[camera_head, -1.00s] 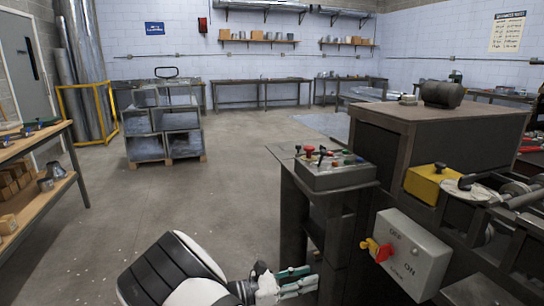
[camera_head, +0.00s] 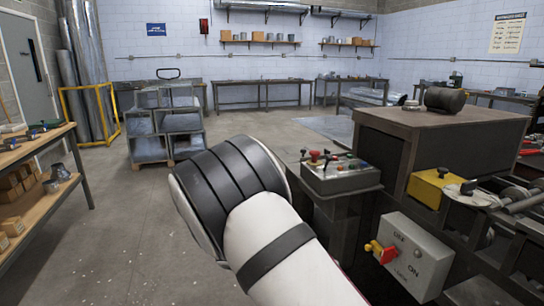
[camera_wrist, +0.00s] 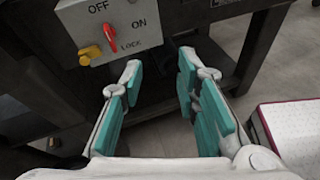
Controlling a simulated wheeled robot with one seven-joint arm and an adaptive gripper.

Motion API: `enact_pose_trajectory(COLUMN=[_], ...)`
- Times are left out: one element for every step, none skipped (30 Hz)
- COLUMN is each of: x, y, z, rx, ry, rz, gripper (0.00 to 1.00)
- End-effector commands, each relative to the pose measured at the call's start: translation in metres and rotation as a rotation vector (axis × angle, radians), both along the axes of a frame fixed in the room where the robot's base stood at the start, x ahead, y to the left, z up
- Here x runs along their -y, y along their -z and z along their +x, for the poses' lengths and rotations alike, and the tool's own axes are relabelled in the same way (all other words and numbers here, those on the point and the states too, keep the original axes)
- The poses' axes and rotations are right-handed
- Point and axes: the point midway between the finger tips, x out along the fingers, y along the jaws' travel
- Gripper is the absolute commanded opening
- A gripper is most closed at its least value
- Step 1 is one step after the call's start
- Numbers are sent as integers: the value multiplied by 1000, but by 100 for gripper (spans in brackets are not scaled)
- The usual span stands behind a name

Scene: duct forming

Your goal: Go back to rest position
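My gripper (camera_wrist: 158,92) shows in the wrist view with its two teal-padded fingers apart and nothing between them. It points at the dark machine frame, just below and right of the grey switch box (camera_wrist: 108,28) with its red rotary handle and yellow padlock-like piece. The gripper does not touch the box. In the head view my white and black arm is raised across the lower middle, and the gripper itself is hidden. The switch box also shows in the head view (camera_head: 416,254), at the lower right, with its red handle (camera_head: 384,254).
A control panel (camera_head: 341,178) with buttons stands right beside my arm. The machine (camera_head: 440,130) fills the right side. A shelf of boxes and parts (camera_head: 40,170) is at the left, and a rack of metal bins (camera_head: 165,125) stands behind. The floor between is clear.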

Motion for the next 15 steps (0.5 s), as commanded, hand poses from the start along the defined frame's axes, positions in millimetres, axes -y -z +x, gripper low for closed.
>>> enact_pose_trajectory(x=[9,13,19,23,27,32,35,38,42,45,48,51,54,56,58], y=[-19,-26,-37,-46,-54,-64,-72,-80,-90,-98,-105,-116,-123,-130,-141], z=[-8,-13,-21,-27,-33,-41,-48,-54,-63,-69,-76,-85,-92,-98,-108], rx=[26,41,61,78,95,118,134,153,177,195,215,241,260,281,309], ry=[45,74,110,139,167,203,231,257,294,319,346,380,405,430,462], rz=[55,89,134,169,202,247,280,311,354,386,417,457,488,517,557], gripper=[29,29,29,29,29,29,29,29,29,29,29,29,29,29,29])
